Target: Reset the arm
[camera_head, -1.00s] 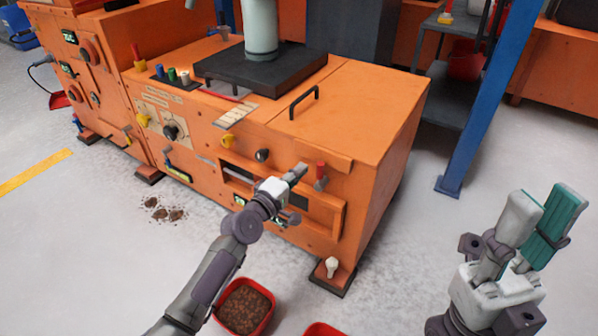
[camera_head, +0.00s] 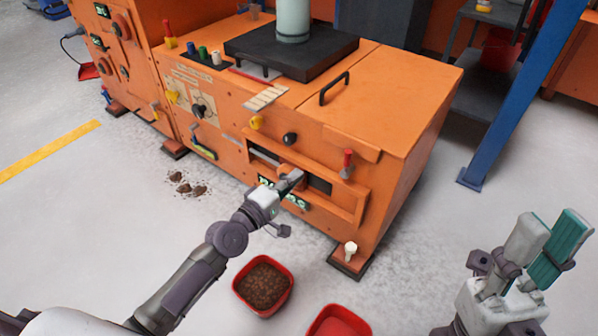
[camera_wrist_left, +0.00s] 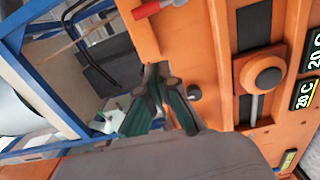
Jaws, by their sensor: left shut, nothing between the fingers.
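My left gripper (camera_head: 292,180) is shut and empty. In the head view it is in front of the slot panel on the orange machine (camera_head: 400,90), left of a red-topped lever (camera_head: 347,163). In the left wrist view its dark green fingers (camera_wrist_left: 157,72) meet at the tips, beside the machine's orange face (camera_wrist_left: 215,50). My right gripper (camera_head: 548,245) is at the lower right of the head view. Its grey and teal fingers point up with a gap between them, and nothing is seen in it.
A red container of brown material (camera_head: 263,286) stands on the floor below my left arm, with another red container (camera_head: 338,322) beside it. A blue post (camera_head: 510,105) stands right of the machine. Brown clumps (camera_head: 187,188) lie on the floor. Floor between machine and right gripper is clear.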

